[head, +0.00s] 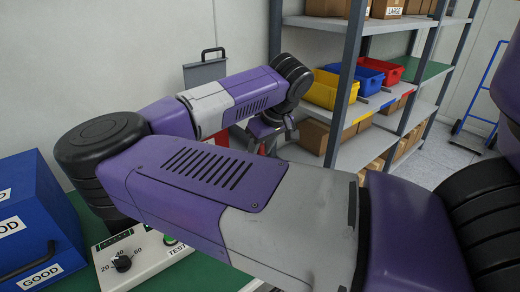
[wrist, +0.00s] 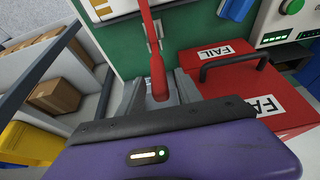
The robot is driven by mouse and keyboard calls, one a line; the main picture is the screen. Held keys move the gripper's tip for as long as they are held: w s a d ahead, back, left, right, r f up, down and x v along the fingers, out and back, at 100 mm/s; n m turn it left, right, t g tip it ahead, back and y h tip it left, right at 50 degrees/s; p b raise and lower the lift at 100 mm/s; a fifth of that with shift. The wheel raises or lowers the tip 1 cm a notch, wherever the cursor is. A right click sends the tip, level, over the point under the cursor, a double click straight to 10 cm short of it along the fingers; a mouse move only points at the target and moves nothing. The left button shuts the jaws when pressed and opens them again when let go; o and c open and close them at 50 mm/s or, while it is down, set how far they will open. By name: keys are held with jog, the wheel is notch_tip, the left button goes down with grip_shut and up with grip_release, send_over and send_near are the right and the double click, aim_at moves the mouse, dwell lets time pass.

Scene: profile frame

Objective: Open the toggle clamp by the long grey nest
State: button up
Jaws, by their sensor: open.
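A long red handle (wrist: 156,62), which looks like the toggle clamp's lever, runs down from the top of the wrist view. My gripper (wrist: 154,92) is open, with its grey fingers on either side of the handle's lower end. I cannot tell whether either finger touches it. A small metal part (wrist: 153,36) shows beside the handle, over the green bench. The clamp's base and the long grey nest cannot be made out. In the head view my gripper (head: 272,130) is partly visible beyond my arm, which hides the clamp.
A red FAIL box (wrist: 235,75) with a black handle stands close right of my gripper. A test unit (wrist: 290,22) is beyond it. Shelving (head: 345,90) with coloured bins stands behind. A blue GOOD box (head: 35,225) and a dial tester (head: 140,255) are at left on the green bench.

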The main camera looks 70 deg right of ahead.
jog(key=shift+c, duration=0.2)
grip_shut()
dwell(1.2)
